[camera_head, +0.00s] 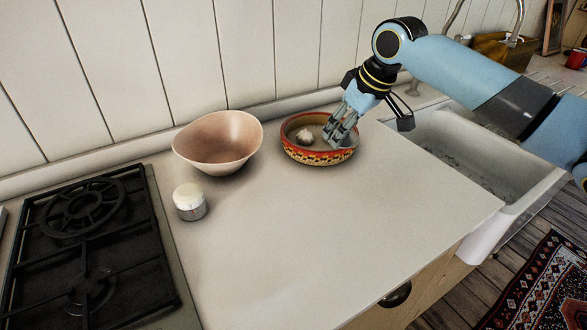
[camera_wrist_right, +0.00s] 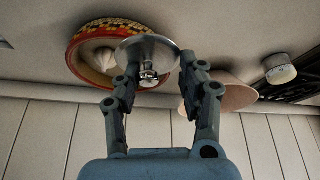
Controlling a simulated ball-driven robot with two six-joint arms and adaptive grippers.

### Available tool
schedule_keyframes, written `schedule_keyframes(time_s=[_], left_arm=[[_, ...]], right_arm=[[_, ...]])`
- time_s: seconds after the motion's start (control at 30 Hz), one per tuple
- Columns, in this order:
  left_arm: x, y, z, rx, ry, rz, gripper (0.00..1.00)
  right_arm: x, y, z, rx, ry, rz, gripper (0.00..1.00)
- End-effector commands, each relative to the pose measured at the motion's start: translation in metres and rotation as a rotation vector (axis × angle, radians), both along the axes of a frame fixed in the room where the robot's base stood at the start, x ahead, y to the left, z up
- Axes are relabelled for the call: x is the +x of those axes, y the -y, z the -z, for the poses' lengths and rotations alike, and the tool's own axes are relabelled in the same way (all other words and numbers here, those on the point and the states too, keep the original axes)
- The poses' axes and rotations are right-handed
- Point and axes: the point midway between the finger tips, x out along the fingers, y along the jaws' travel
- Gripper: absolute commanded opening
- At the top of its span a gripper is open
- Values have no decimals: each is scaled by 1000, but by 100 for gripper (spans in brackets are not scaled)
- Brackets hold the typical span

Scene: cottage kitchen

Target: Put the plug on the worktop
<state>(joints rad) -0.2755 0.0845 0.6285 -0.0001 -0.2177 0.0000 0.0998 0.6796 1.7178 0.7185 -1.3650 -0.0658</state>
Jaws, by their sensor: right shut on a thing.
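The plug (camera_wrist_right: 148,52) is a shiny metal disc with a small knob, seen in the right wrist view between my right gripper's (camera_wrist_right: 158,70) fingertips. The right gripper is shut on it. In the head view my right gripper (camera_head: 340,132) points down over the right part of a patterned bowl (camera_head: 318,156), and the plug cannot be made out there. The worktop (camera_head: 300,220) is pale and flat, and runs between the hob and the sink. My left gripper is not in view.
A garlic bulb (camera_head: 305,137) lies in the patterned bowl. A pinkish bowl (camera_head: 218,142) and a white-lidded jar (camera_head: 190,202) stand to its left. A black gas hob (camera_head: 85,240) is at the left, the sink (camera_head: 455,150) at the right. The worktop's front middle is clear.

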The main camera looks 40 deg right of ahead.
Motion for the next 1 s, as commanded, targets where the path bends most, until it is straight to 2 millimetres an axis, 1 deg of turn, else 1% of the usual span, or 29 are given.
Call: schedule_keyframes(time_s=[0.07,0.17,0.2,0.3,0.4,0.5,0.67,0.73,0.9,1.0], left_arm=[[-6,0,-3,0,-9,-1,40],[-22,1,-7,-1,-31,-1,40],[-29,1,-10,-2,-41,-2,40],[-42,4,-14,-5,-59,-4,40],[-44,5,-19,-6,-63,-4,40],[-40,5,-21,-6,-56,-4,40],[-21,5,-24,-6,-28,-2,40],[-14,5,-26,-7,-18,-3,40],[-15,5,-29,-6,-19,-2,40],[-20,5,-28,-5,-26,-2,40]], right_arm=[[-2,-11,5,6,-2,-1,0],[-5,-32,17,10,-4,-1,0],[-6,-43,23,11,-3,-2,0],[-9,-69,38,11,-3,1,0],[-11,-90,51,8,-2,0,0],[-13,-105,61,6,-2,1,0],[-14,-115,70,2,-1,-1,0],[-15,-115,79,2,-3,0,0],[-15,-115,104,1,-3,1,0],[-14,-115,109,1,-1,0,0]])
